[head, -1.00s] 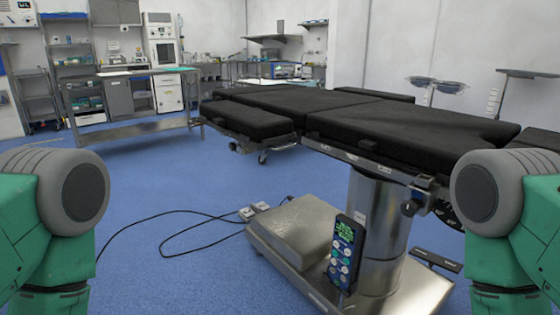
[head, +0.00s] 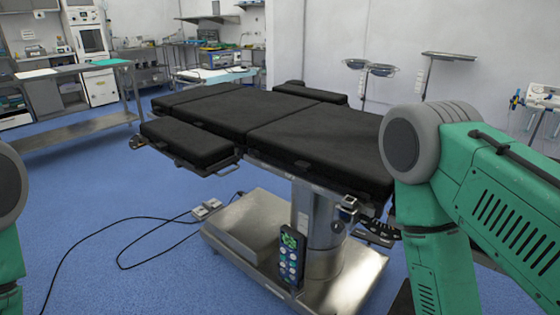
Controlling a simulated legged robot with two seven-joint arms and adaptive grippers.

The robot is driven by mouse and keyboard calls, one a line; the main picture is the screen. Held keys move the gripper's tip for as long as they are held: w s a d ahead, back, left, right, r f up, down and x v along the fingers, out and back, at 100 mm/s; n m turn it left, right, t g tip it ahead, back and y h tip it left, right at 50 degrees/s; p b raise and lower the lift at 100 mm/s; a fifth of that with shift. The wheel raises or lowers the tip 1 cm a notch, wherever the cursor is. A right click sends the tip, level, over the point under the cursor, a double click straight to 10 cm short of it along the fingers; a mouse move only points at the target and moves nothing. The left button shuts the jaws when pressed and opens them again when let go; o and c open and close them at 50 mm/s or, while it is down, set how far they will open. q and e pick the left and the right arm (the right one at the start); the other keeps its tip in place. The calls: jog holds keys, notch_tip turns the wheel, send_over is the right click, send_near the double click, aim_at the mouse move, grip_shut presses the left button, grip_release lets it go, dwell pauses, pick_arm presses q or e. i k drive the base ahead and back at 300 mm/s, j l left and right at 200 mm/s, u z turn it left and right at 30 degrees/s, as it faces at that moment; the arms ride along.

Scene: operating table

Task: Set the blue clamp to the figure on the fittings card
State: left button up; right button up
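No blue clamp and no fittings card can be made out in the head view. The operating table (head: 262,112) with black pads stands ahead of me on a steel column. A small metal clamp-like fitting (head: 348,205) sits on its near side rail, at the right end; I see no blue on it. My green and grey arms show at the left and right edges. Neither gripper is in view.
A hand control (head: 291,256) with a green display stands at the metal base (head: 240,240). A cable (head: 120,235) and foot pedal (head: 206,208) lie on the blue floor. A workbench (head: 80,75) is at the back left. Open floor (head: 110,195) lies at the left.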

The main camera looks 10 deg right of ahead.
aim_at(348, 210)
jog(key=u, duration=0.65)
jog(key=i+j+u, duration=0.1)
jog(key=i+u, duration=0.15)
jog(key=u, duration=0.15)
jog(key=i+u, duration=0.55)
jog(key=u, duration=0.2)
jog(key=i+l+u, duration=0.1)
jog(key=i+u, duration=0.15)
jog(key=u, duration=0.15)
jog(key=i+l, duration=0.45)
jog(key=i, duration=0.25)
jog(key=u, duration=0.05)
